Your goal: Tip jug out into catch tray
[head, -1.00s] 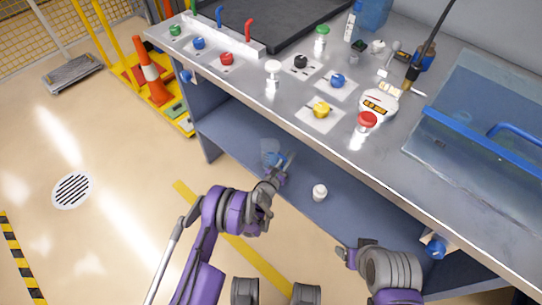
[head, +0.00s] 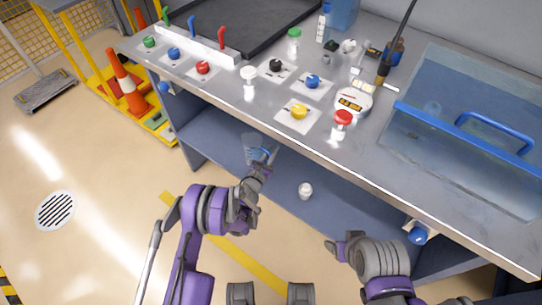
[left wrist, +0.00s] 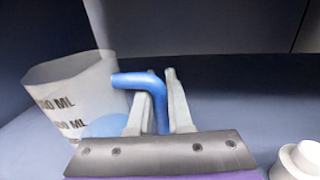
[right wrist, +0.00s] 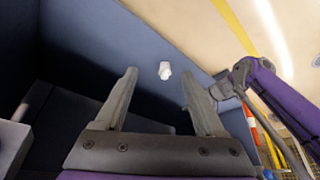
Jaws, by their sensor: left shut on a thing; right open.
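The jug (head: 258,146) is a clear vessel with a blue handle, at the lower shelf's opening under the bench. In the left wrist view the jug (left wrist: 75,95) shows dark ML markings and some blue at its lower right; it looks roughly upright. My left gripper (head: 262,168) is shut on the jug's blue handle (left wrist: 140,80), with a finger on each side of it (left wrist: 160,95). A black shallow tray (head: 262,38), possibly the catch tray, lies on the bench top at the back. My right gripper (right wrist: 160,95) is open and empty, low in front of the bench.
A white capped item (head: 305,190) stands on the lower shelf (head: 225,135), right of the jug. The bench's front edge overhangs the shelf. Buttons, levers and a gauge (head: 353,101) crowd the bench top. A clear blue lidded tank (head: 460,150) stands at right.

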